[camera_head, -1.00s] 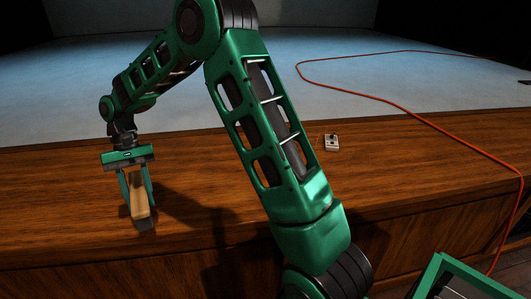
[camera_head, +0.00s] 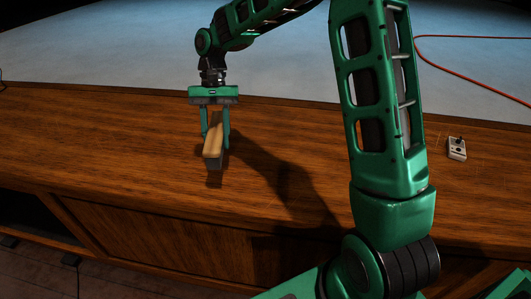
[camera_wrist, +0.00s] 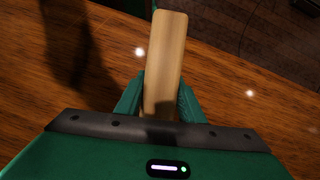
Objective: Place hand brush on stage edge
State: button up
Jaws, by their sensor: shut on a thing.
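The hand brush (camera_head: 213,145) has a pale wooden back and a dark underside. My gripper (camera_head: 215,139) is shut on it, one finger on each side, and points down over the wooden stage edge (camera_head: 120,130). In the wrist view the brush (camera_wrist: 166,60) sticks out lengthwise beyond the fingers (camera_wrist: 160,100). A dark shadow lies close to the brush on the wood. I cannot tell whether its underside touches the wood. The bristles are mostly hidden.
A small grey box (camera_head: 457,149) sits on the wood at the right. A red cable (camera_head: 455,70) runs over the pale stage floor (camera_head: 120,60) behind. Below the front face (camera_head: 180,255) there is a drop to the floor. The wood left of my gripper is clear.

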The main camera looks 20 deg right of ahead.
jog(key=d+f, duration=0.2)
jog(key=d, duration=0.1)
jog(key=s+d+f, duration=0.1)
jog(key=d+f, duration=0.1)
jog(key=d, duration=0.1)
jog(key=d+f, duration=0.2)
jog(key=d, duration=0.1)
jog(key=shift+s+d, duration=0.25)
jog(key=shift+d, duration=0.1)
jog(key=shift+f, duration=2)
jog(key=o, duration=1.1)
jog(key=shift+o, duration=0.2)
jog(key=v, duration=1.2)
